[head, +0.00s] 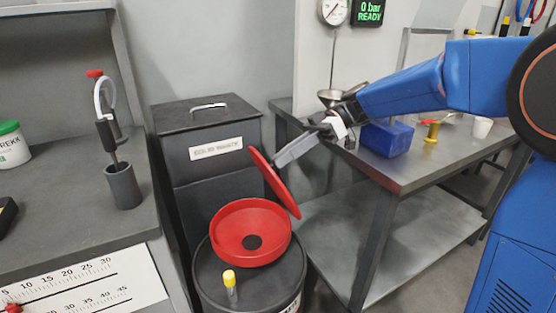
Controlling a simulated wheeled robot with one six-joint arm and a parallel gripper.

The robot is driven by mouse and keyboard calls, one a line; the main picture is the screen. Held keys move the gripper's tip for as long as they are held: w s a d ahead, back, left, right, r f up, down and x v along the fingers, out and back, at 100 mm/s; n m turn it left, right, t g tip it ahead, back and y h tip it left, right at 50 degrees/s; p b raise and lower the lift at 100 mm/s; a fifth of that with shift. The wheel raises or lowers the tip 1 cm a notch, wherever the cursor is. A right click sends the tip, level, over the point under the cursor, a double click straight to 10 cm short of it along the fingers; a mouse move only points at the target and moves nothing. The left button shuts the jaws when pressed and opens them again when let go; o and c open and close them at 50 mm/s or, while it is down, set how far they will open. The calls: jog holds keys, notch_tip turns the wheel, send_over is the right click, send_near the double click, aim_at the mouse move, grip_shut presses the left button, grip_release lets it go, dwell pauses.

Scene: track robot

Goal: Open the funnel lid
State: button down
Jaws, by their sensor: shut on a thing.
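The red funnel (227,244) sits on top of a dark drum (212,283), with a dark hole in the middle of its bowl. Its red lid (280,188) stands tilted up steeply at the funnel's right rear, so the bowl is uncovered. My gripper (277,163) reaches in from the right and is shut on the lid near its upper part. The fingertips are partly hard to make out against the lid.
A small yellow-capped vial (230,286) stands on the drum in front of the funnel. A dark solid-waste bin (205,121) stands behind.

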jog(key=shift+w+d, duration=0.1)
jog(key=shift+d, duration=0.1)
dwell(0.3)
jog(key=c, duration=1.6)
grip_release()
notch_tip(320, 180, up, 10)
jog(key=shift+f, duration=0.1)
